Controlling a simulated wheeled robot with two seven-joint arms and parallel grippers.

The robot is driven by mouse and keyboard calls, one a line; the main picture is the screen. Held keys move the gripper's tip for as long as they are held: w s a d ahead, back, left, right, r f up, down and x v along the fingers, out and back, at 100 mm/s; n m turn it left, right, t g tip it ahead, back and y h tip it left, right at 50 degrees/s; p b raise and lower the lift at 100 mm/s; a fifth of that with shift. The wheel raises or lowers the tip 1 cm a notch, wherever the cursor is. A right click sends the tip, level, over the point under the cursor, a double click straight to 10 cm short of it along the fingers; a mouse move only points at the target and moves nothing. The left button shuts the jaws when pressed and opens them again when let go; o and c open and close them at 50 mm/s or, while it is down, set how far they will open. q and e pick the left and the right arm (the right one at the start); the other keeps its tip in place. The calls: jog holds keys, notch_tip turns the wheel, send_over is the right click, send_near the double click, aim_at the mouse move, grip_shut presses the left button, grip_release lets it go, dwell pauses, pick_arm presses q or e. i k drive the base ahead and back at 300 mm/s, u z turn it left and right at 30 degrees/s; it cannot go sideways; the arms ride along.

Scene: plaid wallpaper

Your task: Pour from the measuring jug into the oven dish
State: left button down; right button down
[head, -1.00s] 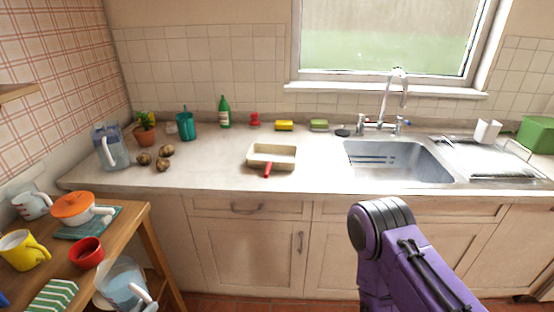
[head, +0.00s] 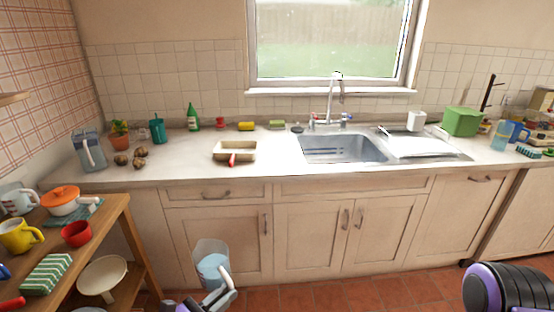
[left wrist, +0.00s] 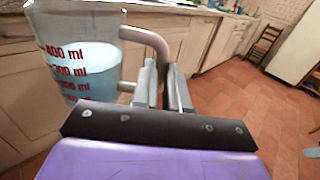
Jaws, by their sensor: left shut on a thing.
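The measuring jug (head: 211,262) is clear, with red ml marks and pale blue liquid inside. It hangs about upright in front of the lower cabinets, below counter height. My left gripper (head: 222,294) is shut on its handle; the left wrist view shows the jug (left wrist: 85,60) beside the fingers (left wrist: 163,80). The oven dish (head: 252,153) is a cream rectangular dish on the counter, left of the sink, above and beyond the jug. A red-handled thing (head: 232,160) lies at its front edge. A purple part of my right arm shows at lower right; its gripper is out of view.
A pitcher (head: 86,150) and several brown lumps stand left on the counter (head: 180,160). The counter around the dish is mostly clear.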

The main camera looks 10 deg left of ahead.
aim_at(231, 151)
jog(key=z, duration=0.25)
jog(key=i, duration=0.95)
jog(key=u, duration=0.5)
